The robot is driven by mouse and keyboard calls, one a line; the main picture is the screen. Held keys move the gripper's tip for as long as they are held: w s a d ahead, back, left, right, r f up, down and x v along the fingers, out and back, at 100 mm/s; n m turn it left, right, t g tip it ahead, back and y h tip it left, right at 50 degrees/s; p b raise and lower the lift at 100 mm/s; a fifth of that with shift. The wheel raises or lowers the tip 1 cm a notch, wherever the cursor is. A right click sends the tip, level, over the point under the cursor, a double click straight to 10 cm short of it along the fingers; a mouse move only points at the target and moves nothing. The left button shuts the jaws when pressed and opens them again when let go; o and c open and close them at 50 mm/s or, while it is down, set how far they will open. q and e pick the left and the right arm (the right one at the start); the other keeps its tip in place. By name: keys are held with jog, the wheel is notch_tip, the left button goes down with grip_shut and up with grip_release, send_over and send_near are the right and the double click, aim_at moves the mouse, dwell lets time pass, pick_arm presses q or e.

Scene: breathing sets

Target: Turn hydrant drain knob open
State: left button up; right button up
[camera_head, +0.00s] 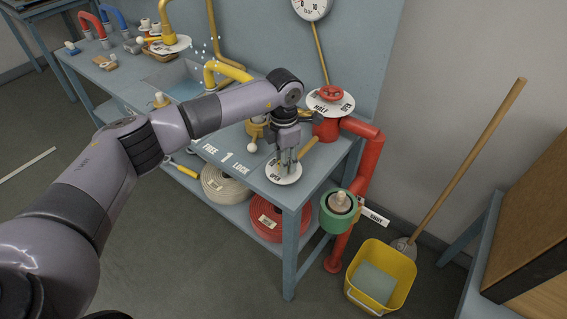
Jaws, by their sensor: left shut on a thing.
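My left gripper (286,160) reaches in over the blue-grey bench and points down at a white dial (287,180) marked OPEN near the bench's front corner. Its fingers are shut on a small knob over this dial, which they mostly hide. A light wooden stick (308,148) lies or projects beside the fingers. The red hydrant (326,130) stands just behind, with a red handwheel (331,93) over a white plate (318,103) marked HALF and OPEN. A green round fitting with a pale knob (340,200) sits below, beside a SHUT tag (374,215). My right gripper is not in view.
A red pipe (369,165) runs down at the bench's right end. A yellow bucket (381,275) and a long-handled tool (470,155) stand on the floor there. Yellow taps (230,71) and a sink (184,86) are behind my arm. Coiled hoses (225,186) lie below.

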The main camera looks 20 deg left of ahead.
pick_arm(q)
jog(key=n+b, duration=0.1)
jog(key=n, duration=0.2)
jog(key=shift+n+b, duration=0.3)
jog(key=shift+n, duration=1.2)
jog(key=shift+w+r, duration=0.1)
jog(key=o, duration=1.2)
notch_tip(320, 180, up, 12)
jog(key=shift+f, duration=0.1)
